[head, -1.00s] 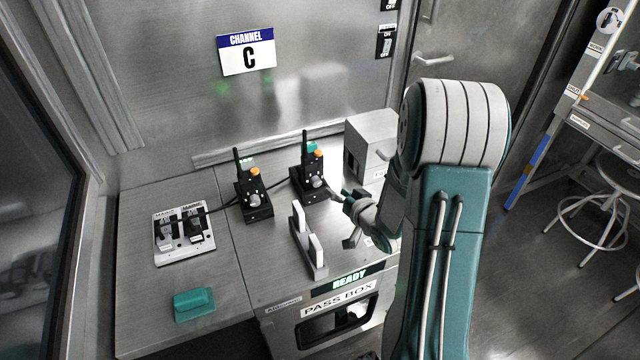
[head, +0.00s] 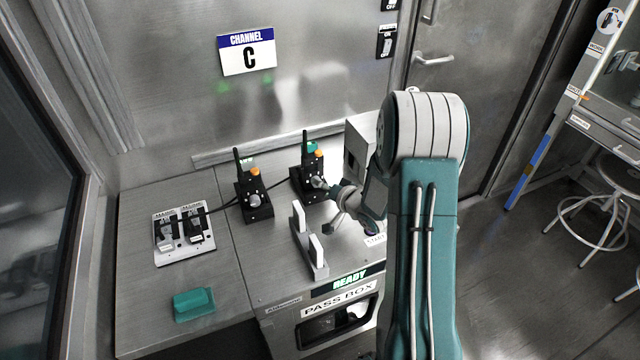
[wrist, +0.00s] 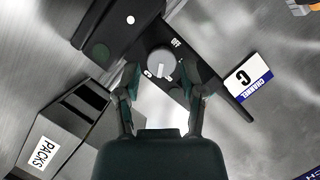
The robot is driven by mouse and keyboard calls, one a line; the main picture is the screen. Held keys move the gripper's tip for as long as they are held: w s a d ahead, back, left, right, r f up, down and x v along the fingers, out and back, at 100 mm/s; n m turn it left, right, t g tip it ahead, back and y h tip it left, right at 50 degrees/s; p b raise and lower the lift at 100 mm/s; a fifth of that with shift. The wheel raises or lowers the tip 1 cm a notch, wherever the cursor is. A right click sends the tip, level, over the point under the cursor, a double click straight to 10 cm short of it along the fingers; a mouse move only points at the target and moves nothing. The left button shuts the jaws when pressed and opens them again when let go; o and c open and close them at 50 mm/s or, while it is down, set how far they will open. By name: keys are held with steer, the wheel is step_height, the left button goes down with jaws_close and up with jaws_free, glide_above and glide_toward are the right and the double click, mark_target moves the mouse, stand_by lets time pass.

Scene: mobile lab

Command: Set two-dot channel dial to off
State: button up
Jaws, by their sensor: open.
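Two black radios stand on the metal counter, a left one (head: 254,199) and a right one (head: 308,178), each with an antenna and a grey knob. My gripper (head: 331,201) is at the front of the right radio.
A rack with white plates (head: 307,240) stands close in front of the radios. A grey PACKS box (wrist: 62,130) is beside the right radio.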

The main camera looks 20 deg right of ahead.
steer(key=shift+w+a+f, duration=0.15)
steer(key=shift+w, duration=0.45)
jaws_close()
